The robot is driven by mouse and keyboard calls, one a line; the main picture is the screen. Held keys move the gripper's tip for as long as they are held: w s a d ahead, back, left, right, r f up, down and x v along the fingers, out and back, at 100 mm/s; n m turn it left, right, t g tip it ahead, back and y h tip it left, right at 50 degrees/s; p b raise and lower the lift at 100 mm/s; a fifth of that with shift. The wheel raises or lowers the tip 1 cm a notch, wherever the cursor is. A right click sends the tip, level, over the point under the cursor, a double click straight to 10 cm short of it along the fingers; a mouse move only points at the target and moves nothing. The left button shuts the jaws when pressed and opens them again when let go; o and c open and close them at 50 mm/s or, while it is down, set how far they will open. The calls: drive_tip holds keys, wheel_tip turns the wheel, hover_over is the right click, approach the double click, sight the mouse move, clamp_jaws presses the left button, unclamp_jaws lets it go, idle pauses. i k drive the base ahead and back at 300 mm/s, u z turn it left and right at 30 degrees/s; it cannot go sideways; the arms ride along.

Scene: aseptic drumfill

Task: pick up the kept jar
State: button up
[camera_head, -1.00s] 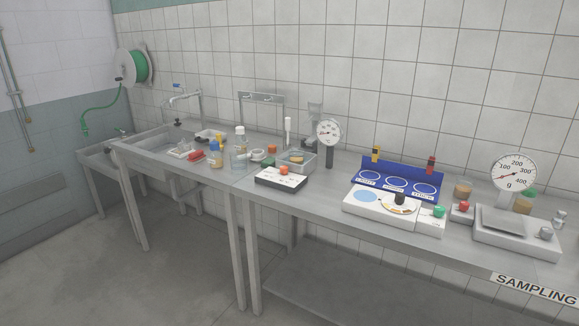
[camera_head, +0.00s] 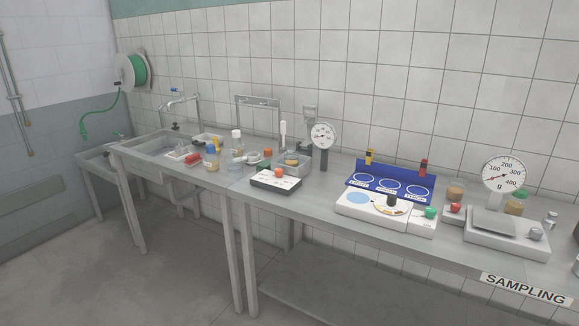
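My gripper is not in view. No jar is plainly marked as the kept one, so I cannot tell which it is. A jar with tan contents and a green lid (camera_head: 516,202) stands upright behind the weighing scale (camera_head: 507,232) at the right of the bench. A second jar with tan contents (camera_head: 455,192) stands left of the scale's dial, and I see no coloured lid on it. Both jars are partly hidden by things in front.
The steel bench (camera_head: 310,191) runs along the tiled wall. A blue rack (camera_head: 391,184) and white control panel (camera_head: 375,208) stand mid-bench. A metal basin (camera_head: 291,165), a dial gauge (camera_head: 323,137) and small bottles crowd its left. The floor (camera_head: 100,270) in front looks clear.

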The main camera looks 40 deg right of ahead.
sight(291, 157)
drive_tip(key=z, duration=0.1)
drive_tip(key=i, duration=0.95)
drive_tip(key=u, duration=0.05)
